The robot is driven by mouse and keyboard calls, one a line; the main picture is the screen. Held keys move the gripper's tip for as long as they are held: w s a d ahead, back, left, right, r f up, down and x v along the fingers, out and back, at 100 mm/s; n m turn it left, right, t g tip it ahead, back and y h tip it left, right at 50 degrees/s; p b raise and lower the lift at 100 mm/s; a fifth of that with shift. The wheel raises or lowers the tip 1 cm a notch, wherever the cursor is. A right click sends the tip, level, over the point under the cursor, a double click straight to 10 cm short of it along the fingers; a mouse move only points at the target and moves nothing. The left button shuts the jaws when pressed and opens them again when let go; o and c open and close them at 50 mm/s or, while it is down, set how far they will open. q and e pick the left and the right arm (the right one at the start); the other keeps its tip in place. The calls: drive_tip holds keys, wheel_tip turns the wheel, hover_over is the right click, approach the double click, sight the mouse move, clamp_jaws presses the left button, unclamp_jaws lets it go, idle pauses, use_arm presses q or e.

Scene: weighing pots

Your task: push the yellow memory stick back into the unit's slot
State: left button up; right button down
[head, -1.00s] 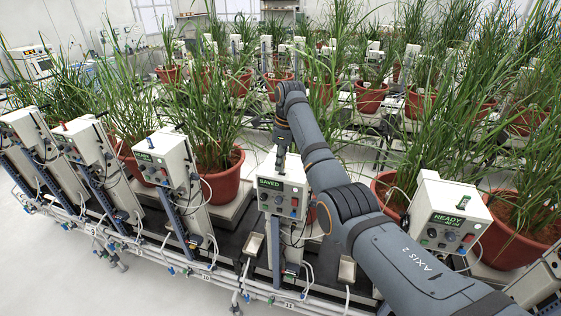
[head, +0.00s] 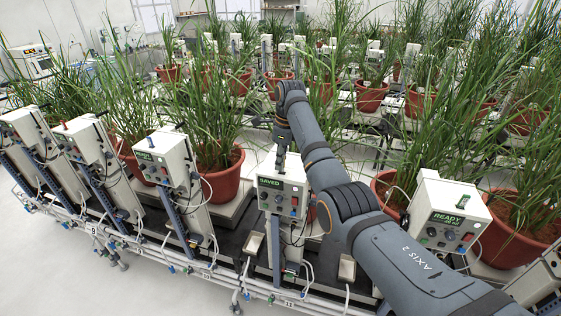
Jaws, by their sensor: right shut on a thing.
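The unit (head: 281,193) under my right gripper is a pale box on a post, with a green display reading SAVED. My right gripper (head: 280,163) points down at the top of this unit, its jaws shut. The yellow memory stick cannot be made out; it is hidden at the jaws. The slot on the unit's top is also hidden by the gripper, so I cannot tell how deep the stick sits. My left gripper is not in view.
A similar unit marked READY (head: 447,215) stands to the right, beyond my right arm. More units stand to the left, one (head: 165,158) also reading SAVED. Potted grasses (head: 222,178) crowd behind. A pipe rail with cables runs along the front.

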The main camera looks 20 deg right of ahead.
drive_tip(key=shift+s+f, duration=0.15)
drive_tip(key=shift+f, duration=1)
idle(0.6)
drive_tip(key=shift+r, duration=0.1)
drive_tip(key=shift+w+r, duration=0.2)
drive_tip(key=shift+r, duration=0.2)
drive_tip(key=shift+s+r, duration=0.15)
drive_tip(key=shift+r, duration=0.35)
idle(0.6)
drive_tip(key=shift+f, duration=1)
idle(0.6)
drive_tip(key=shift+r, duration=0.1)
drive_tip(key=shift+r, duration=0.9)
